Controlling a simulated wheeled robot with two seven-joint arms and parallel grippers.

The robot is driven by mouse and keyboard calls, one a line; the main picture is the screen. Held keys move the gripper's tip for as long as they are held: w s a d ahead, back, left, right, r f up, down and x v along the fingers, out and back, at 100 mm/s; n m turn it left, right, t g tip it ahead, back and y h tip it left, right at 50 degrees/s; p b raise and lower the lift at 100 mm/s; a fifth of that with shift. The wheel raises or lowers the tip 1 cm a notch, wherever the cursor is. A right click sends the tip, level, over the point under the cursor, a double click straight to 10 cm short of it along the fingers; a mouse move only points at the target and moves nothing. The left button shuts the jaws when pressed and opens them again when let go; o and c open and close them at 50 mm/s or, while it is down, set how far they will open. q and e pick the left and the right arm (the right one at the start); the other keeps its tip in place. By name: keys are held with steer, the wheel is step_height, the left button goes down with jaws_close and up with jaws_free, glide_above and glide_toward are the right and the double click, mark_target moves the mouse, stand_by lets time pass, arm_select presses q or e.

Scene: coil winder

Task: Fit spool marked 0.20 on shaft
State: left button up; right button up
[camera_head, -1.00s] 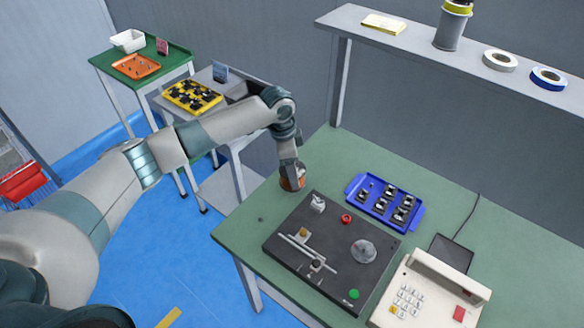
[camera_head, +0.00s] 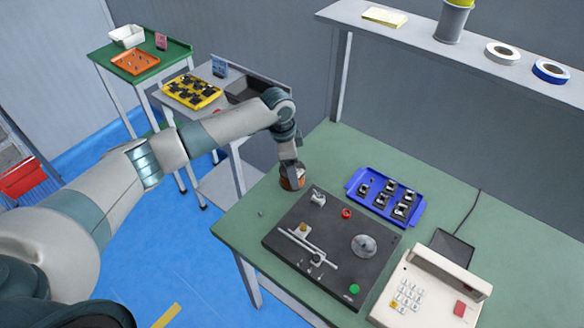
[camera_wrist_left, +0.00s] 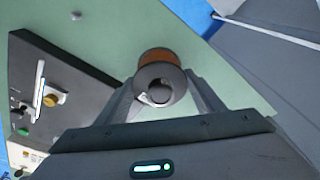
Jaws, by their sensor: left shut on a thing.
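A copper-coloured wire spool with a dark flange (camera_wrist_left: 158,62) is held between the two fingers of my left gripper (camera_head: 291,172). In the head view the spool (camera_head: 292,183) is at the green bench's left part, just behind the winder's left corner. In the wrist view its round end faces the camera; no marking can be read. I cannot tell whether it touches the bench. The coil winder (camera_head: 325,250) is a dark flat box with a metal rod, a round disc (camera_head: 363,245), a red knob and a green button. My right gripper is not in view.
A blue tray (camera_head: 356,190) with several small parts lies behind the winder. A cream keypad device (camera_head: 420,297) stands right of it. A shelf (camera_head: 400,36) with tape rolls runs above the bench. Side tables stand at the back left.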

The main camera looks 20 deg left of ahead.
arm_select(q)
steer(key=o, duration=1.5)
steer(key=shift+o, duration=0.7)
steer(key=shift+r, duration=0.1)
step_height(320, 180, up, 17)
steer(key=s+a+b, duration=0.1)
steer(key=a+b, duration=0.1)
steer(key=b, duration=0.1)
steer(key=shift+a+b, duration=0.15)
steer(key=shift+b, duration=0.15)
steer(key=shift+s, duration=0.1)
